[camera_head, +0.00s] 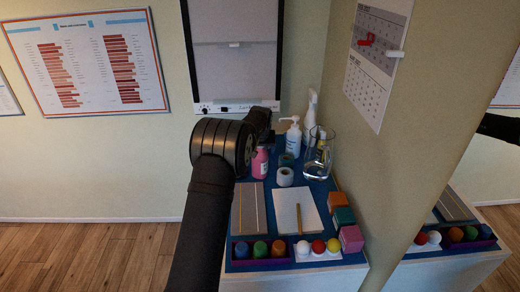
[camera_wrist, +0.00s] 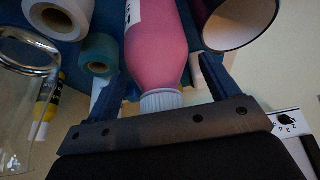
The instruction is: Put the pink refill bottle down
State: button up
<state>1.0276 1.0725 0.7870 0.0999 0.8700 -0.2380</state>
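The pink refill bottle (camera_head: 260,163) appears upright at the back left of the blue tabletop (camera_head: 278,226), below my gripper (camera_head: 266,138). In the wrist view the bottle (camera_wrist: 158,48) has its pale ribbed cap (camera_wrist: 160,100) toward the palm.
A white pump bottle (camera_head: 293,138), a spray bottle (camera_head: 311,108) and a glass jug (camera_head: 319,155) stand behind and to the right. Tape rolls (camera_head: 285,177) are just right of the pink bottle. A notepad (camera_head: 298,211), colored blocks (camera_head: 344,217) and balls (camera_head: 318,246) lie nearer.

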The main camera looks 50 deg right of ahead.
jog(key=shift+r, duration=0.15)
jog(key=v, duration=1.1)
jog(key=shift+s+r, duration=0.1)
jog(key=shift+r, duration=0.2)
jog(key=shift+c, duration=0.7)
jog(key=shift+a+r, duration=0.15)
jog(key=shift+r, duration=0.05)
jog(key=c, duration=0.4)
jog(key=shift+o, duration=0.2)
